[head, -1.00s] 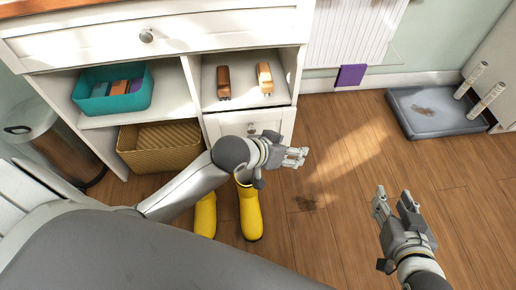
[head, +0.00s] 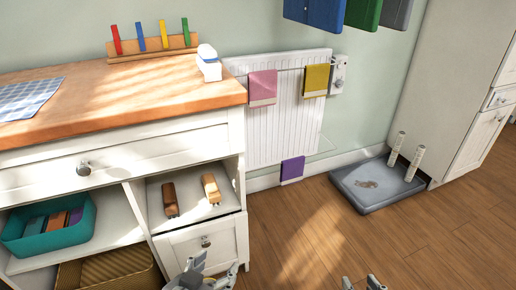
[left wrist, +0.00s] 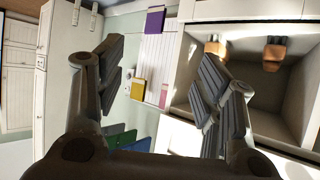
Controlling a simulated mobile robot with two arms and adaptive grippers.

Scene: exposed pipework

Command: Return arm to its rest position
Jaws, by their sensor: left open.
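My left gripper (head: 215,268) is at the bottom edge of the head view, in front of the white cabinet's lower drawer (head: 203,243). The rest of both arms is out of the head view.
The cabinet (head: 115,150) holds a teal bin (head: 50,238), a wicker basket (head: 108,268) and two wooden brushes (head: 170,199). A radiator (head: 290,125) hangs on the wall. A grey tray (head: 375,187) lies at right. The floor (head: 300,240) between is clear.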

